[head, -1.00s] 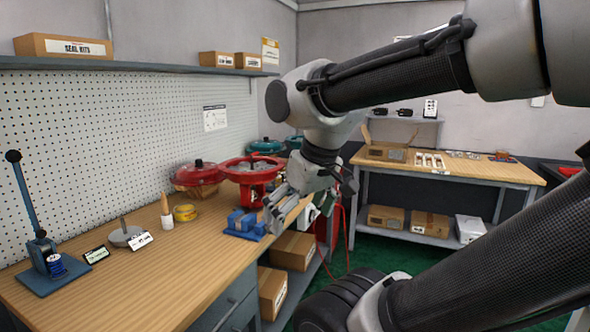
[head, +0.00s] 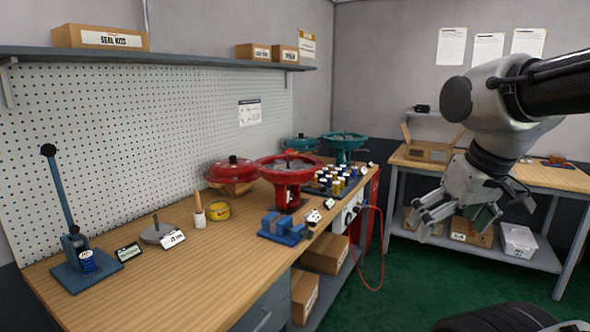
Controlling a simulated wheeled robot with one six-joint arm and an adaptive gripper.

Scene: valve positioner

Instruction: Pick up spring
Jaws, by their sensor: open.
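I cannot make out a spring with certainty. Small white, yellow and dark cylinders stand in a blue tray (head: 318,193) on the wooden bench, too small to tell apart. A blue and white cylinder (head: 88,262) sits at the foot of the lever press (head: 68,235) at the left. My gripper (head: 424,226) is open at the right, fingers pointing down and left. It hangs over the floor gap between the two benches, apart from the bench items, and nothing shows between its fingers.
A red valve actuator (head: 287,172), a red lidded pot (head: 229,172), a blue vise-like block (head: 283,227) and a yellow tin (head: 218,211) stand on the bench. A second bench (head: 540,177) is behind my arm.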

